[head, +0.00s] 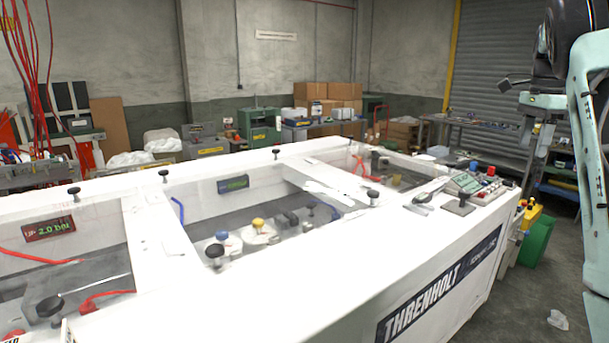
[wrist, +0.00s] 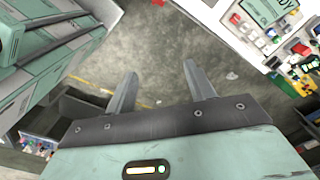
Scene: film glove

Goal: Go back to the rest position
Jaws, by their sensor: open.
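My gripper (wrist: 161,90) shows in the wrist view with its two grey fingers spread apart and nothing between them. It points down over bare concrete floor. In the head view my arm stands at the right edge, and the gripper end cannot be made out clearly there. The white machine (head: 430,240), marked THRENHOLT, lies to the left of my arm. Its control panel (head: 470,183) with buttons shows at its right end, and the panel also shows at the top right of the wrist view (wrist: 265,14).
A workbench (head: 480,125) stands behind on the right, by a roller shutter. A green bin (head: 538,238) and yellow parts stand beside the machine's right end. Cardboard boxes (head: 325,92) are stacked at the back. The floor (head: 520,290) at lower right is mostly clear, with a crumpled clear scrap (head: 558,319).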

